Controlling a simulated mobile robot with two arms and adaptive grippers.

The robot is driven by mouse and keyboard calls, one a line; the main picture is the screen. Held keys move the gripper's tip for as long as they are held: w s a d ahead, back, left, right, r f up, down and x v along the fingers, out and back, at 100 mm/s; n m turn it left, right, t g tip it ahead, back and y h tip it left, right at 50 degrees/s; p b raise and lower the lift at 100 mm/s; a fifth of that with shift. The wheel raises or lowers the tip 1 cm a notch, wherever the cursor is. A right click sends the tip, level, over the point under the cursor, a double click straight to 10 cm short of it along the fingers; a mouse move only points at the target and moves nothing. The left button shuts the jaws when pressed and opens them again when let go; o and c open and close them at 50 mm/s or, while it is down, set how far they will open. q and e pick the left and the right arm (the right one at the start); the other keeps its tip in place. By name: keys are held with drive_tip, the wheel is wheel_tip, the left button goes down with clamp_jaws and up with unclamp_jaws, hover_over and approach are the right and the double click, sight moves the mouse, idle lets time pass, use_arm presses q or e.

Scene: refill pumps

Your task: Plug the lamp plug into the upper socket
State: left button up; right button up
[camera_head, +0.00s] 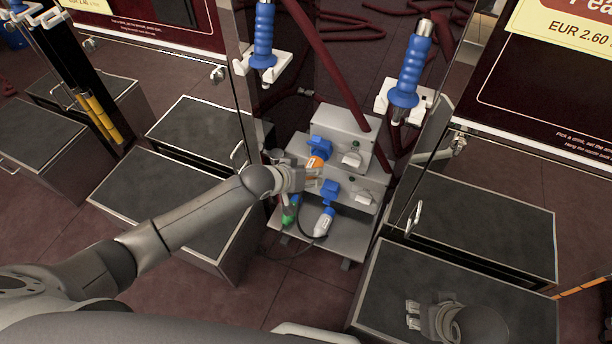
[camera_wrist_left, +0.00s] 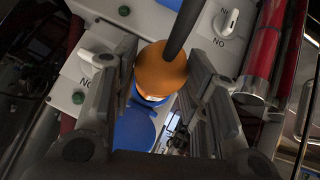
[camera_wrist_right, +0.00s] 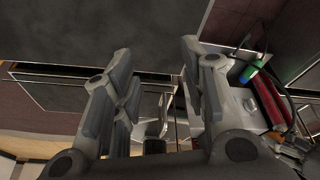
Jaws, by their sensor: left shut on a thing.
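An orange plug (camera_head: 316,163) with a black cable is in my left gripper (camera_head: 308,176), at the front of the grey socket box (camera_head: 338,121). In the left wrist view the orange plug (camera_wrist_left: 160,68) is between the fingers (camera_wrist_left: 163,62), which are shut on it. Its pale front end meets the blue upper socket (camera_wrist_left: 140,108); how deep it sits is hidden. The upper socket's blue lid (camera_head: 320,147) is raised. The lower socket (camera_head: 330,190) is below. No label shows which plug is the lamp's. My right gripper (camera_head: 428,318) is open and empty in the right wrist view (camera_wrist_right: 155,65).
A green plug (camera_head: 290,211) and a white-and-blue plug (camera_head: 323,222) are on the shelf (camera_head: 345,240) below the sockets. Blue pump nozzles (camera_head: 263,35) and (camera_head: 409,72) hang on either side above. Dark step platforms (camera_head: 485,215) flank the box.

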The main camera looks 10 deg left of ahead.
use_arm(q)
drive_tip(key=shift+w+d, duration=0.15)
drive_tip(key=shift+w, duration=0.55)
use_arm(e)
drive_tip(key=shift+s+a+r, duration=0.15)
drive_tip(key=shift+s+r, duration=0.05)
drive_tip(key=shift+r, duration=0.25)
use_arm(q)
drive_tip(key=shift+w, duration=0.15)
drive_tip(key=o, duration=1.4)
use_arm(e)
drive_tip(key=shift+s+r, duration=0.1)
drive_tip(key=shift+r, duration=0.1)
